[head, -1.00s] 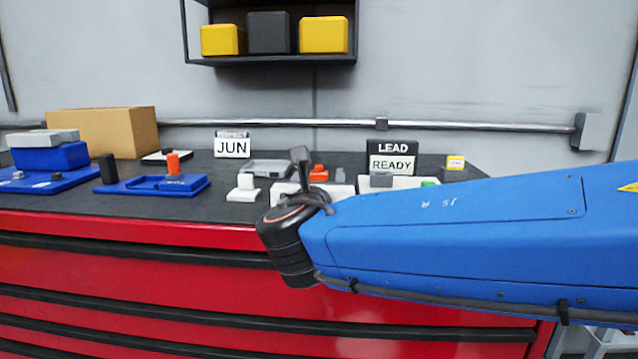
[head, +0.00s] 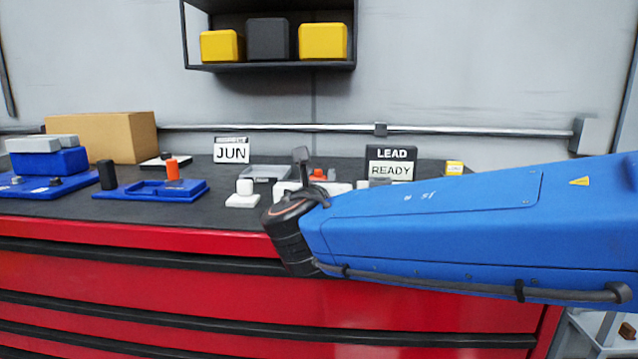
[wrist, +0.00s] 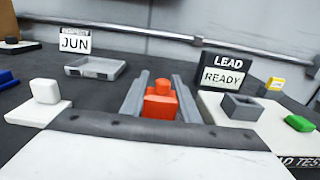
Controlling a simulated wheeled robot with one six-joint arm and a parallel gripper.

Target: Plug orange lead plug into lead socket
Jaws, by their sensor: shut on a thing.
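The orange lead plug (wrist: 160,103) is between the two grey fingers of my gripper (wrist: 161,95) in the wrist view. My gripper is shut on it. A bit of its orange (head: 318,174) also shows in the head view behind my wrist. The plug and the socket are apart. In the head view my arm hides most of the white base.
The LEAD READY sign (wrist: 222,75) stands behind the socket, and a green button (wrist: 299,123) is to its right. A grey tray (wrist: 95,67) lies at the back left. A white block on a base (wrist: 44,92) stands at the left. A yellow block (wrist: 277,84) is at the back right.

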